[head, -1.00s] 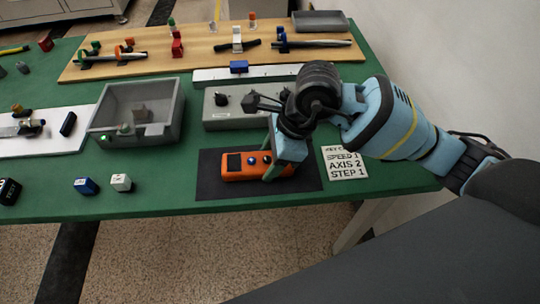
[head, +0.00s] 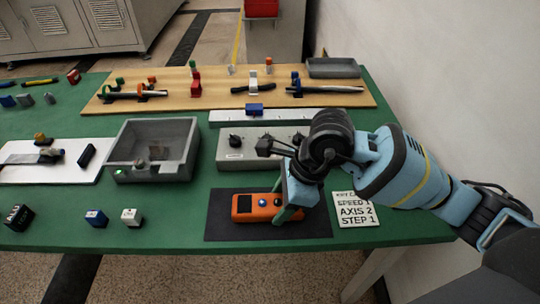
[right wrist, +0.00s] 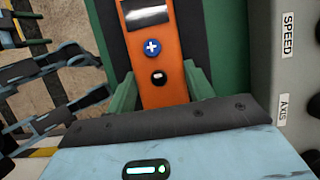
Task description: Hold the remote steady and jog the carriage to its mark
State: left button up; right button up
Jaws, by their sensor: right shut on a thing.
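An orange remote (head: 245,213) with a dark screen and buttons lies on a black mat (head: 220,229) at the table's front. My right gripper (head: 287,210) is shut on the remote's right end. In the right wrist view, the green fingers of the right gripper (right wrist: 160,88) flank the orange remote (right wrist: 136,44), which shows a blue plus button and a black button. A blue block (head: 254,107), apparently the carriage, sits on a white rail (head: 290,116) behind a grey control box (head: 232,159) with dark knobs. The left gripper is not in view.
A card (head: 355,210) reading speed 1, axis 2, step 1 lies right of the mat. A grey open bin (head: 120,160) stands left of the control box. Small blocks (head: 132,217) sit at the front left. A wooden board (head: 215,100) with tools lies behind.

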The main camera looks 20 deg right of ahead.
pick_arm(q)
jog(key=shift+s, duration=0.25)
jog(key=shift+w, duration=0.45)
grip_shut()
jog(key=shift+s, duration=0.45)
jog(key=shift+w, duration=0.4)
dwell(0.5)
